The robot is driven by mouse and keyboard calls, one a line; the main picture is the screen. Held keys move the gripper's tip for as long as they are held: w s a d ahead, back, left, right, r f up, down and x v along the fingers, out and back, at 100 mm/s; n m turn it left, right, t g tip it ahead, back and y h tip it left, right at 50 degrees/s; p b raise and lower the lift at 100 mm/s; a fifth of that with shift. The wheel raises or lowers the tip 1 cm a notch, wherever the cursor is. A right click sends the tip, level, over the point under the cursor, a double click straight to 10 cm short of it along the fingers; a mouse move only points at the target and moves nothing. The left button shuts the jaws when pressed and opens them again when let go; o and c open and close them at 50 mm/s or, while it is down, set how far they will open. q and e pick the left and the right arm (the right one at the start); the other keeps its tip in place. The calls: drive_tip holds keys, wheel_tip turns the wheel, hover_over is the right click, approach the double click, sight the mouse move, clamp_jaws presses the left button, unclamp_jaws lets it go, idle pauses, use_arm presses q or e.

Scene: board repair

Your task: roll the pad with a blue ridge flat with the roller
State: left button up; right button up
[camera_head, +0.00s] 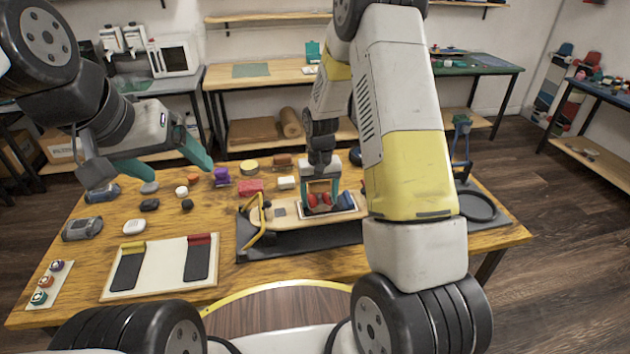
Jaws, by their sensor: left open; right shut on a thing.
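My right gripper (320,198), coming down from above, is shut on the roller (319,187). The roller's tan part shows between the fingers, with red rounded parts below. It is over the right part of the work board. A blue ridge (347,199) shows just right of the gripper, on a pale-topped, dark-edged area; the rest of that pad is largely hidden by the gripper and arm. I cannot tell whether the roller touches it. My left gripper (158,166) is open and empty, above the left side of the table.
A pale tray (165,254) at front left holds two black pads, one with a yellow ridge (133,247) and one with a red ridge (200,240). A yellow clamp (258,222) stands on the board's left end. Several small items crowd the table's back.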

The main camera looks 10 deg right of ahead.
sight(308, 198)
drive_tip(key=shift+a, duration=1.6)
drive_tip(key=shift+d+f, duration=0.1)
drive_tip(key=shift+d, duration=3.15)
drive_tip(key=shift+s, duration=0.1)
drive_tip(key=shift+r, duration=3.6)
